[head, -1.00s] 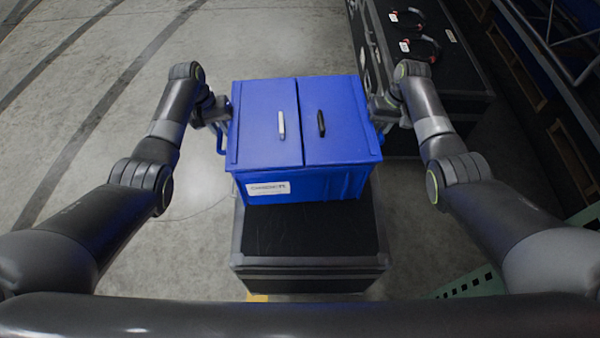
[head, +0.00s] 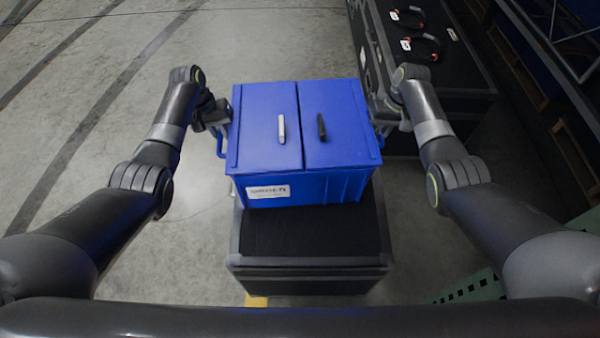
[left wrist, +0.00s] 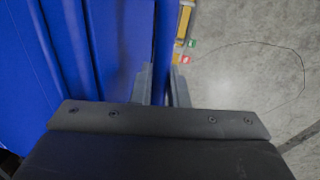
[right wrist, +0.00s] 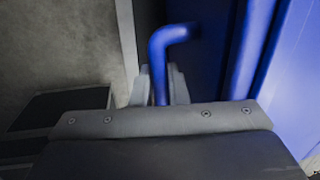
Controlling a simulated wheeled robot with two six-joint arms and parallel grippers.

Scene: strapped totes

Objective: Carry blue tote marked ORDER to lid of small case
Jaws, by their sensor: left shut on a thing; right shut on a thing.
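The blue tote (head: 320,150) with a white label (head: 268,191) is between my two arms in the head view. Its two lid flaps are closed, with a white handle and a black handle on top. The small black case (head: 308,245) is under and in front of it; whether the tote touches its lid cannot be told. My left gripper (head: 222,125) is shut on the tote's left side handle, also seen in the left wrist view (left wrist: 162,50). My right gripper (right wrist: 162,88) is shut on the bent blue right handle (right wrist: 172,40).
A large black case (head: 445,85) with two dark shackle-like items (head: 420,45) on top stands at the back right, close to my right arm. Shelving (head: 560,60) is beyond it. A green perforated piece (head: 470,288) lies front right. The floor at left is clear.

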